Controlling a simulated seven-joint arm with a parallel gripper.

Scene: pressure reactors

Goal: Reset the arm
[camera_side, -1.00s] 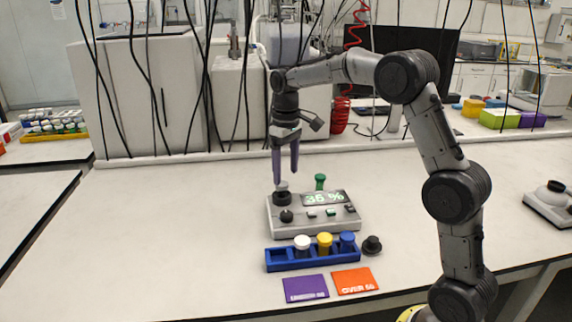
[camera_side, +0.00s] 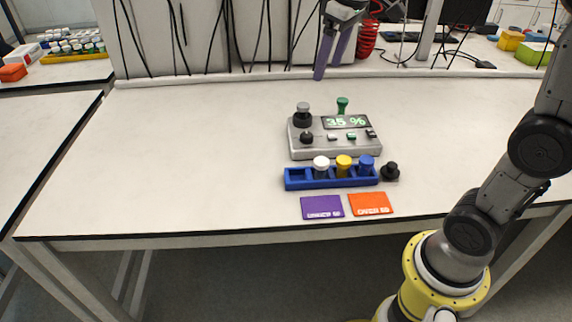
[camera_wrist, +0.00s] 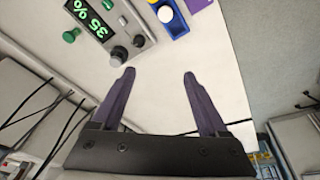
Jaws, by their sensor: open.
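My gripper (camera_side: 333,60) is raised above the back of the table, behind and above the grey reactor device (camera_side: 333,146). In the wrist view my gripper (camera_wrist: 158,78) shows two purple fingers spread apart with nothing between them. The device carries a display (camera_side: 346,122) reading 35 %, a black holder with a grey-topped piece (camera_side: 303,113) at its left, a black knob (camera_side: 307,137) and small buttons. A green-topped piece (camera_side: 342,105) stands at its back edge. The fingers are clear of the device.
A blue rack (camera_side: 300,183) in front of the device holds white (camera_side: 321,166), yellow (camera_side: 343,165) and blue (camera_side: 366,163) capped pieces; its left slot is empty. A black piece (camera_side: 390,171) stands beside it. Purple (camera_side: 322,207) and orange (camera_side: 370,204) cards lie in front. The table's left is clear.

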